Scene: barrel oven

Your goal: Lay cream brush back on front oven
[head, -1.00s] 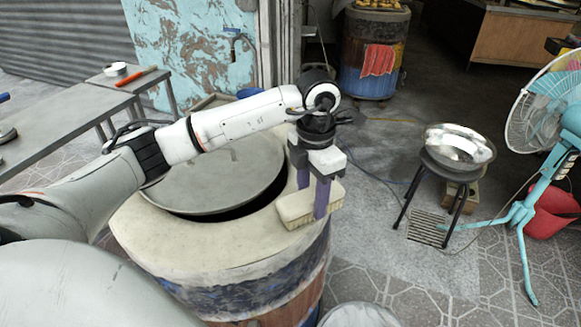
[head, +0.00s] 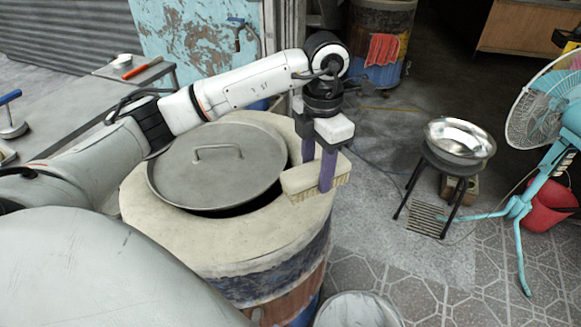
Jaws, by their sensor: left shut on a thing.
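The cream brush (head: 300,181), a block with pale bristles, is between the purple fingers of my left gripper (head: 318,172). The gripper points down and is shut on it. The brush is at the right side of the front oven's cream rim (head: 220,245), and its right end reaches the rim's outer edge. I cannot tell whether it touches the rim or hovers just above. The oven is a barrel with a blue and rusty side. A round grey metal lid (head: 220,165) with a handle lies over its mouth, leaving a dark gap at the front right. My right gripper is not in view.
A second barrel oven (head: 378,45) with a red cloth stands at the back. A metal basin (head: 459,140) on a black stool and a turquoise fan (head: 550,110) are at right. A grey table (head: 70,110) is at left. The oven rim's front is bare.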

